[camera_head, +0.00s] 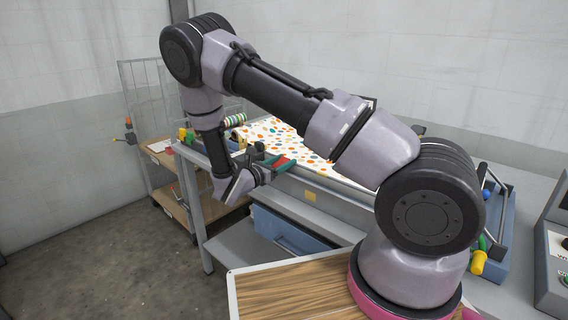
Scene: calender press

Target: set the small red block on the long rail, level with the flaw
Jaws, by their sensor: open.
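My gripper (264,168) is open at the left part of the table's front edge, below my bent arm. A small red piece (284,163), which looks like the red block, shows beside the fingers with green around it. I cannot tell whether it lies between the fingers or touches them. I cannot make out the flaw, and my arm hides part of the cloth.
A striped roll (235,119) stands at the table's back left. A blue bin (285,236) sits under the table. A wooden shelf cart (160,152) and wire mesh stand at the left. The floor at front left is clear.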

